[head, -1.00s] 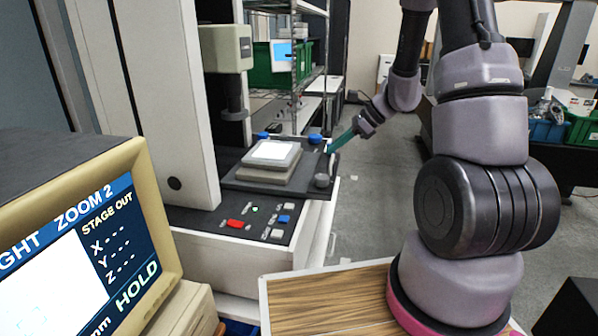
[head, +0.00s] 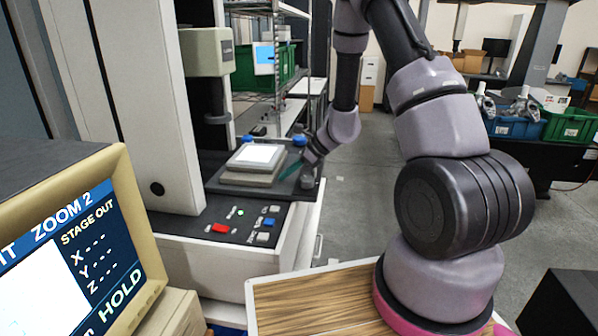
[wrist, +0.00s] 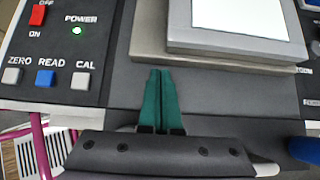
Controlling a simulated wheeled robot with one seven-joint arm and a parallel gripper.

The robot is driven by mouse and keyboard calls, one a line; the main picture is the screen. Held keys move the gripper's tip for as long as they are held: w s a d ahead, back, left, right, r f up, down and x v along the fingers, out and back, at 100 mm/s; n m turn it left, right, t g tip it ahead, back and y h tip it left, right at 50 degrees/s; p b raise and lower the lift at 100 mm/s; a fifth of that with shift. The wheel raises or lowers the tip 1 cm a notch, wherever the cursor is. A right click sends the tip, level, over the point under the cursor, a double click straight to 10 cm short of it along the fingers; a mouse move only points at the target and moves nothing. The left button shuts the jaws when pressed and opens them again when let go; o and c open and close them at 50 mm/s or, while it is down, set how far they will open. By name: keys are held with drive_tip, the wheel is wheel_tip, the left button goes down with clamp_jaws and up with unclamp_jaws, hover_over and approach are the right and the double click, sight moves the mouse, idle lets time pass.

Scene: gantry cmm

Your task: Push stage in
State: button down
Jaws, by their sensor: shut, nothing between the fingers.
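The stage is a dark plate (head: 228,186) carrying a stepped grey block (head: 250,178) with a bright white top, in front of the column in the head view. The block also shows at the top of the wrist view (wrist: 152,40). My gripper (head: 285,172) is at the stage's right side, low over the dark plate. In the wrist view its teal fingers (wrist: 158,72) are together and empty, their tips close to the block's lower edge. I cannot tell whether they touch it. The monitor (head: 75,230) reads STAGE OUT and HOLD.
A button panel with a red switch (head: 220,228) and a lit green power light (wrist: 77,31) lies in front of the stage. Blue knobs (head: 299,140) stand at the stage's back. A wooden top (head: 300,300) lies under my arm. Open floor is right of the machine.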

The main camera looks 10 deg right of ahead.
sight(241, 173)
drive_tip(key=shift+w+a, duration=0.2)
drive_tip(key=shift+a, duration=0.25)
drive_tip(key=w+a, duration=0.1)
drive_tip(key=a, duration=0.3)
drive_tip(key=w+a, duration=0.2)
drive_tip(key=a, duration=0.2)
drive_tip(key=w+a, duration=0.2)
drive_tip(key=a, duration=0.2)
drive_tip(key=shift+s, duration=0.1)
